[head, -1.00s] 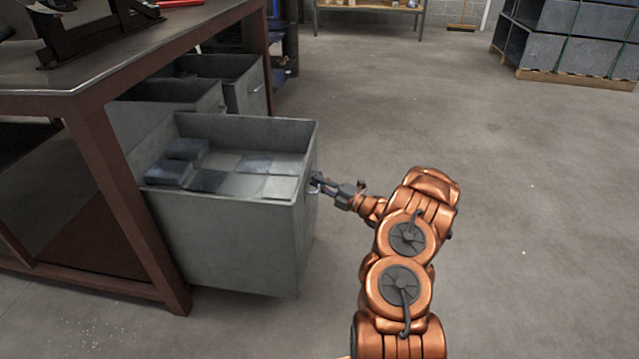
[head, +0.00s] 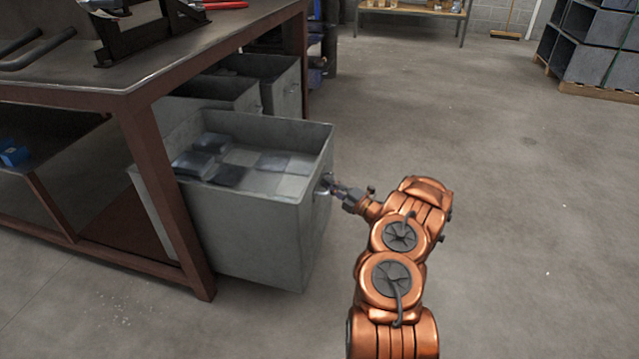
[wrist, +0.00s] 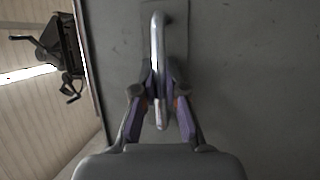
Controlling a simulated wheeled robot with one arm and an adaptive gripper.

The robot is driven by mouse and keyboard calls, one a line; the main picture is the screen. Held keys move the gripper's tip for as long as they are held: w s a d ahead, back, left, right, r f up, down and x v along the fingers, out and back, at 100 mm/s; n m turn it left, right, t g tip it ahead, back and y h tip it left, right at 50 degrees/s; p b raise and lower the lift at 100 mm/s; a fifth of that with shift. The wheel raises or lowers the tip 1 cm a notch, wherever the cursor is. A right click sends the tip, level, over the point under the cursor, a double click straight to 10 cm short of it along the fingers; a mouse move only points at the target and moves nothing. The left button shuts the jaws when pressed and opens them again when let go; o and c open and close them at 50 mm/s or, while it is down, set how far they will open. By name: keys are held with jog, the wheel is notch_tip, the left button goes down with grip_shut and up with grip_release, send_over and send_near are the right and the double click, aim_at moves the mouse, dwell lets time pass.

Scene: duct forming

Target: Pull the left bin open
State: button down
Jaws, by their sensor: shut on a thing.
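The nearest grey metal bin (head: 255,228) sticks out from under the workbench. Dark and light flat pieces lie inside it. Its front face, with a metal handle (wrist: 158,50), fills much of the wrist view. My gripper (head: 330,185) is at that face, shut on the handle; in the wrist view its two fingers (wrist: 160,100) close around the handle's bar from both sides. Two more grey bins (head: 215,92) sit behind it, farther along under the bench.
The workbench (head: 120,88) has a brown steel frame, and its leg (head: 172,200) stands close beside the bin. Grey crates on a pallet (head: 600,50) stand at the back right. The concrete floor (head: 480,180) to the right is clear.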

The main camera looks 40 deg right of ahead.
jog(key=c, duration=1.2)
grip_release()
jog(key=v, duration=1.2)
jog(key=shift+r, duration=0.1)
